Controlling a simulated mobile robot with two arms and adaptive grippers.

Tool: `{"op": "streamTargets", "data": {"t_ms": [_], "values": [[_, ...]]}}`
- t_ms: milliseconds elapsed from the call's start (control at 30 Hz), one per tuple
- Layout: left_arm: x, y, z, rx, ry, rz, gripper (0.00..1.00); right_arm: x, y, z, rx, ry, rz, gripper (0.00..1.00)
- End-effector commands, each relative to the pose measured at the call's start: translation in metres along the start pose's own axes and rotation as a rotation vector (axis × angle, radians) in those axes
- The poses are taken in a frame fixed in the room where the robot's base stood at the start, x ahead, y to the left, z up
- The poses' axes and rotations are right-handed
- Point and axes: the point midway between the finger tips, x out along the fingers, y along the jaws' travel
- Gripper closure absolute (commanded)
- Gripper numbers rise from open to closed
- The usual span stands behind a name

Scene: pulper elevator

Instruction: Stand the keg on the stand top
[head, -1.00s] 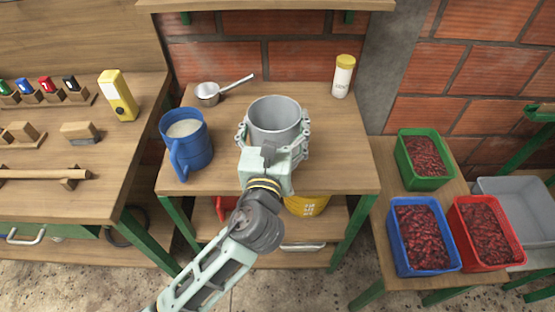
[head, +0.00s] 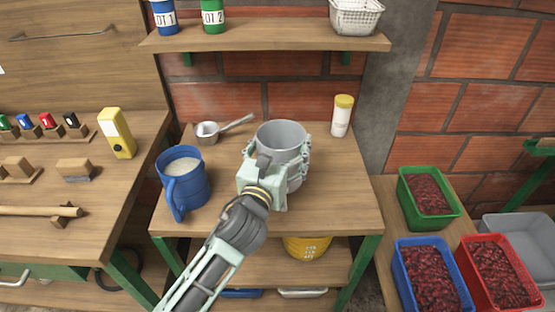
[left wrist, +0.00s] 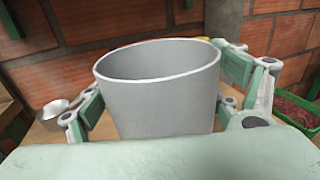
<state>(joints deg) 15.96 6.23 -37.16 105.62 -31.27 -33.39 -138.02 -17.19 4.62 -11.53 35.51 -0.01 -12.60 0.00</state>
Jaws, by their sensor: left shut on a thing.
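The keg (head: 283,134) is a grey open-topped cylinder, upright over the middle of the wooden stand top (head: 345,205). My left gripper (head: 280,160) is shut around it, its fingers on both sides of the wall. In the left wrist view, the keg (left wrist: 160,95) fills the middle, between the finger links. Its base is partly hidden by my gripper, and I cannot tell whether it touches the stand top. My right gripper is not in view.
On the stand top, a blue jug (head: 184,184) stands left of the keg, a saucepan (head: 208,132) behind left and a yellow-capped bottle (head: 342,115) at the back right. A wall shelf (head: 270,42) hangs above. A yellow container (head: 307,247) sits below.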

Motion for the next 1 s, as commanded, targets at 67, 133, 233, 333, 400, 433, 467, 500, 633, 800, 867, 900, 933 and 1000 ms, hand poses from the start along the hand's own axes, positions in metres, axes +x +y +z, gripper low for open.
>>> {"op": "streamTargets", "data": {"t_ms": [67,133,233,333,400,433,467,500,633,800,867,900,933,1000], "values": [[0.001,0.006,-0.002,0.0,-0.003,-0.001,0.71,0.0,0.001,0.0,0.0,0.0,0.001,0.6],[0.002,0.008,-0.006,-0.001,-0.003,-0.001,0.71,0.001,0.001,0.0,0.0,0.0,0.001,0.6],[0.002,0.008,-0.02,-0.003,0.0,-0.001,0.71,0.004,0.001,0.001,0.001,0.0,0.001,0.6],[0.002,0.008,-0.035,-0.004,0.0,0.0,0.71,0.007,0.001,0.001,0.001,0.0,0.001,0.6],[0.002,0.008,-0.042,-0.002,-0.001,0.0,0.71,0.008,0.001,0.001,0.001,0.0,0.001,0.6],[0.002,0.008,-0.043,-0.002,-0.003,-0.001,0.71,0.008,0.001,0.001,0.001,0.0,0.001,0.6],[0.002,0.008,-0.044,-0.002,-0.004,-0.002,0.71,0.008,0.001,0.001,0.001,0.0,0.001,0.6],[0.002,0.008,-0.044,-0.001,-0.005,-0.002,0.71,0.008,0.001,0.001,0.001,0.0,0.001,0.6],[0.002,0.008,-0.043,0.0,-0.005,-0.002,0.71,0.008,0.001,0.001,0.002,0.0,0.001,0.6],[0.002,0.008,-0.047,0.0,-0.001,-0.001,0.14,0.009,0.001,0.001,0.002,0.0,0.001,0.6],[0.002,0.008,-0.047,0.0,-0.001,-0.001,0.08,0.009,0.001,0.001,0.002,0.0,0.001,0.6],[0.002,0.008,-0.047,0.0,-0.001,-0.001,0.05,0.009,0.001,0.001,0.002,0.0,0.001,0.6],[0.002,0.008,-0.047,0.0,-0.001,-0.001,0.02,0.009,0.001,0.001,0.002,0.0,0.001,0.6],[0.002,0.008,-0.047,0.0,-0.001,-0.001,0.0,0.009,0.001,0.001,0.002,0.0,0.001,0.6]]}}
